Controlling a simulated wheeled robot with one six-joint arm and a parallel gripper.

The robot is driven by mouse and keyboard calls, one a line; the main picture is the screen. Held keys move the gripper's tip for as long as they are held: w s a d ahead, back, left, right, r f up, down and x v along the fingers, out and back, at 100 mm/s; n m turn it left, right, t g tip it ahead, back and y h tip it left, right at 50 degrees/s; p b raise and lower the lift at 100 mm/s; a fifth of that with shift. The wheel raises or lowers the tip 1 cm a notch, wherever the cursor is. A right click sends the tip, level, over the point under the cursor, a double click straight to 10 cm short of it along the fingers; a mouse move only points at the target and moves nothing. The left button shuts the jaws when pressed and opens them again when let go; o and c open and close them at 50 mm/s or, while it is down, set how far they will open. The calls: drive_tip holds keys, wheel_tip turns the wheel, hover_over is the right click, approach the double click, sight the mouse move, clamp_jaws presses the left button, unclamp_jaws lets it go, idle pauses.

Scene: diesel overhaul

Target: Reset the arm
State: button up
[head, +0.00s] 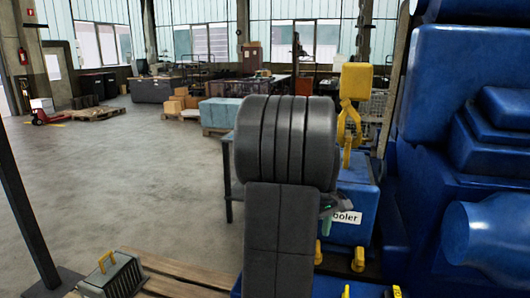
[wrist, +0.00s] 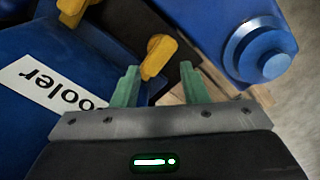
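My gripper (wrist: 160,66) shows in the wrist view with its two green fingers apart and nothing between them that I can see being held. A yellow lever (wrist: 158,55) lies beyond the gap between the fingertips; I cannot tell how far off it is. In the head view my dark arm fills the middle and hides most of the gripper; only a bit of green finger shows beside the blue cooler (head: 352,190). The cooler's white label, partly hidden in the head view, appears upside down at the left of the wrist view (wrist: 45,85).
A large blue engine (head: 470,90) fills the right side. Yellow levers (head: 358,259) stand low near the cooler, and a yellow block with a hook (head: 356,80) is above it. A grey case (head: 113,275) sits by a wooden pallet at lower left. The floor (head: 140,180) at left is open.

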wheel_tip(320, 180, up, 9)
idle(0.3)
drive_tip(key=shift+a, duration=0.1)
